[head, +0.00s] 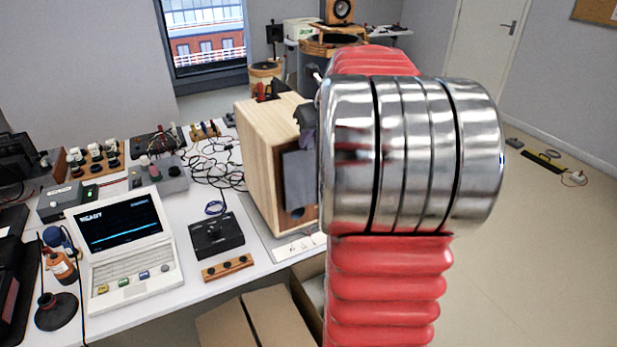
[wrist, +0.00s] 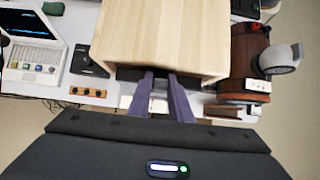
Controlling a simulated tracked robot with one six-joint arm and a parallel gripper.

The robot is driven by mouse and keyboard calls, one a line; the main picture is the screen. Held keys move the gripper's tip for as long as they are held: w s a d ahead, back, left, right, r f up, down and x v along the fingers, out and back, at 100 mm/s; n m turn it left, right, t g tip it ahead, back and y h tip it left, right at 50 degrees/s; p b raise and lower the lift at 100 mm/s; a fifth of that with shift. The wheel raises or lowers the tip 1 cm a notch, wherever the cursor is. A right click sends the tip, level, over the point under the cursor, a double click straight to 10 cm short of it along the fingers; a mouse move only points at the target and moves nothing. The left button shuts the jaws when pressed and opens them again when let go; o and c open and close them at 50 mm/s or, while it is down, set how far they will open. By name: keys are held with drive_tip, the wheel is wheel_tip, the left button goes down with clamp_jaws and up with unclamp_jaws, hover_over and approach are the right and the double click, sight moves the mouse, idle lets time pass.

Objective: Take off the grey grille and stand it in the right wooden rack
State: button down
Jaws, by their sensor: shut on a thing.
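The grey grille (head: 299,178) is a flat dark panel at the front of the pale wooden speaker cabinet (head: 262,155). A round opening shows below it. I cannot tell whether the grille still touches the cabinet. My gripper (head: 307,118) is at the grille's upper part, partly hidden by my arm. In the wrist view my gripper (wrist: 162,78) has its two purple fingers at the cabinet's front edge, shut on the grille, of which a dark strip (wrist: 129,73) shows. I cannot make out the right wooden rack; my arm hides much of the head view.
A white table (head: 150,300) holds a laptop-like device (head: 128,240), a black box (head: 216,235), tangled cables and a small wooden strip with knobs (head: 228,267). A cardboard box (head: 265,318) stands below its edge. A brown drum-shaped object (wrist: 250,60) stands right of the cabinet.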

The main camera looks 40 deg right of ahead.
drive_tip(key=shift+r, duration=0.6)
idle(1.2)
drive_tip(key=s+a, duration=0.2)
drive_tip(key=s, duration=0.4)
drive_tip(key=shift+s, duration=0.4)
idle(2.4)
drive_tip(key=shift+a, duration=0.1)
